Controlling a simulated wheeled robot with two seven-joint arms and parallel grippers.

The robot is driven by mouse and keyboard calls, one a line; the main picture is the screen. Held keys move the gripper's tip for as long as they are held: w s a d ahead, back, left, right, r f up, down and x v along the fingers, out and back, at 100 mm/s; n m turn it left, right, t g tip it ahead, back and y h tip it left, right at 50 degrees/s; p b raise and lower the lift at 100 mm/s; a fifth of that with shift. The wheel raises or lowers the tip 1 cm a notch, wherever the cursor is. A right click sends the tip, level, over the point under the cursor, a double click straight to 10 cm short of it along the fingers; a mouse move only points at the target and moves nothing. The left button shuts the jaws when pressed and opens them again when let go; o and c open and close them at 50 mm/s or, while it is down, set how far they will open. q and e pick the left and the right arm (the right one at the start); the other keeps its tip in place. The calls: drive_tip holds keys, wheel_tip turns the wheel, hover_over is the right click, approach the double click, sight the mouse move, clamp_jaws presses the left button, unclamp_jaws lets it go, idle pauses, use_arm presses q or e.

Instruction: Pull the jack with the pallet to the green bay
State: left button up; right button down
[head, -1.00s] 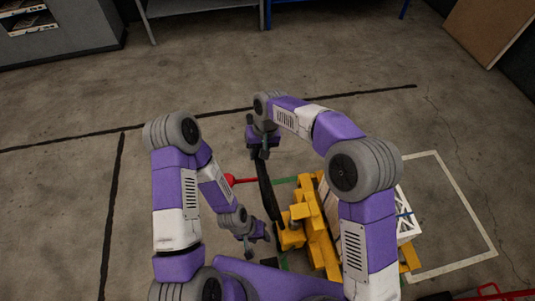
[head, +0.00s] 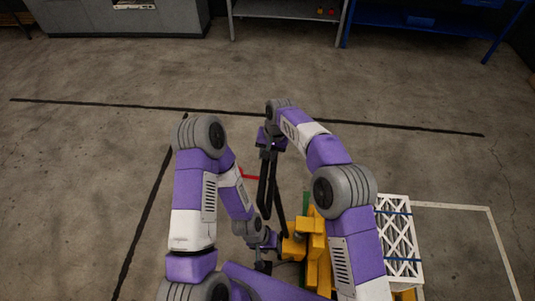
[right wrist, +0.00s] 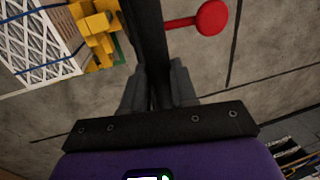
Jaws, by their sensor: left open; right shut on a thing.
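The yellow pallet jack (head: 301,244) stands low at centre right, partly hidden behind my right arm. Its long black handle (head: 279,215) rises to my right gripper (head: 267,160), which is shut on it. The handle passes between the fingers in the right wrist view (right wrist: 154,85). A white lattice crate with blue straps (head: 398,235) sits beside the jack; the pallet is mostly hidden. A short green strip (head: 306,202) shows by the jack; the full green bay cannot be made out. My left gripper (head: 265,265) is open and empty, left of the jack.
A red-knobbed thing (right wrist: 210,17) is on the floor beside the handle. A white floor outline (head: 450,206) is at right. Black lines cross the floor. A grey cabinet (head: 125,20), grey shelf and blue bench (head: 425,22) stand at the back; the floor before them is clear.

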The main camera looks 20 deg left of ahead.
drive_tip(key=shift+s+a+r, duration=0.1)
drive_tip(key=shift+s+a, duration=0.1)
drive_tip(key=shift+a, duration=0.3)
drive_tip(key=c, duration=0.9)
unclamp_jaws()
drive_tip(key=shift+a, duration=0.2)
drive_tip(key=shift+d, duration=0.2)
drive_tip(key=shift+w+r, duration=0.1)
drive_tip(key=shift+r, duration=0.1)
drive_tip(key=r, duration=0.4)
drive_tip(key=d+r, duration=0.1)
drive_tip(key=r, duration=0.2)
drive_tip(key=shift+w+d+b, duration=0.1)
drive_tip(key=shift+b, duration=0.3)
